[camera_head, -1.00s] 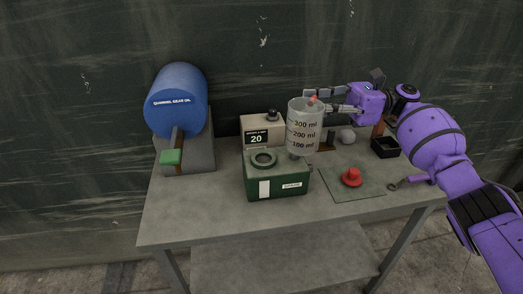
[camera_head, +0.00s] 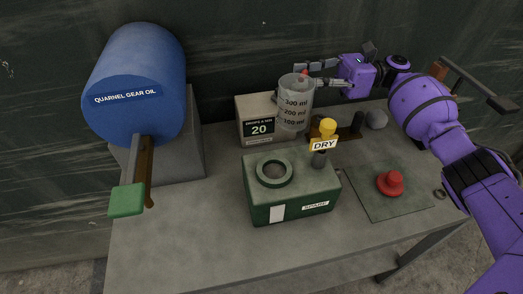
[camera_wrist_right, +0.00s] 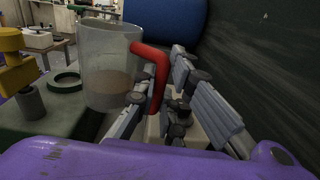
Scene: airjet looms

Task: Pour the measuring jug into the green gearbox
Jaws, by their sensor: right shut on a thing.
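The clear measuring jug (camera_head: 295,108), marked 100, 200 and 300 ml, is held up behind the green gearbox (camera_head: 300,205). My right gripper (camera_head: 312,75) is shut on its red handle, which shows between the fingers in the wrist view (camera_wrist_right: 154,75). In that view a little tan liquid lies in the bottom of the jug (camera_wrist_right: 108,50), which looks about upright. The gearbox has an open round collar (camera_head: 275,173) on top, labelled SPARE in front. A yellow-capped post with a DRY tag (camera_head: 324,144) stands at its right end. My left gripper is not in view.
A blue gear oil drum (camera_head: 140,75) with a green-handled lever (camera_head: 126,200) stands at left. A "20" box (camera_head: 256,122) is behind the gearbox. A red knob (camera_head: 390,183) sits on a mat (camera_head: 370,207) at right. The bench front (camera_head: 190,255) is bare.

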